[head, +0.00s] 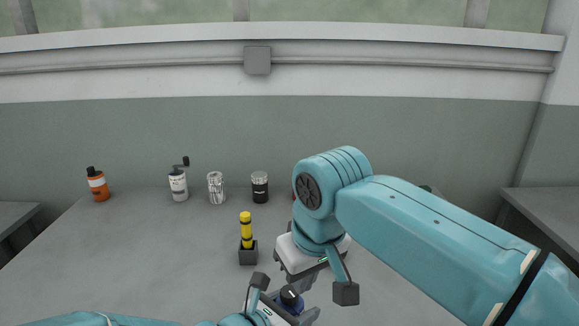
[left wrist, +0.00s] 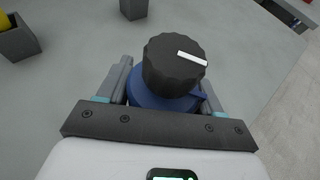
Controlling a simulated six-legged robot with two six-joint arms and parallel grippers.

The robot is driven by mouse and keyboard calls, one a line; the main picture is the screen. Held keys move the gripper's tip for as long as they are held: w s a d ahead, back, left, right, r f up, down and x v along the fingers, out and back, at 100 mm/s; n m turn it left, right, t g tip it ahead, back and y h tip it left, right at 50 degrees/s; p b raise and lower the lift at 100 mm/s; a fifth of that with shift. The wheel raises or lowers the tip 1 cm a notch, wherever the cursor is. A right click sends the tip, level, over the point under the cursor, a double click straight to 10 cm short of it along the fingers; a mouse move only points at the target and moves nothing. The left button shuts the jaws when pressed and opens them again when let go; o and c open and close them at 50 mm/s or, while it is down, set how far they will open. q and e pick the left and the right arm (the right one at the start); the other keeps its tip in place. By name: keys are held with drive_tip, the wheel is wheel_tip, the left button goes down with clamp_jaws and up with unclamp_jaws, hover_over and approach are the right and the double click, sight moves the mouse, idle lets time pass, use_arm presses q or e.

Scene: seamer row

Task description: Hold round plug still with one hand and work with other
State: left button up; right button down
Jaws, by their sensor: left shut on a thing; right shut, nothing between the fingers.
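The round plug has a blue body and a black ribbed knob with a white mark. It shows at the bottom of the head view (head: 291,299) and large in the left wrist view (left wrist: 174,66). My left gripper (head: 293,308) is shut around the blue body, one finger on each side, and the black knob stands clear above. My right gripper (head: 303,285) is shut and empty, pointing down just above or beside the plug. I cannot tell whether it touches the knob. My right arm hides part of the table behind it.
The table's left middle is clear.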

use_arm(q)
drive_tip(key=o, duration=1.2)
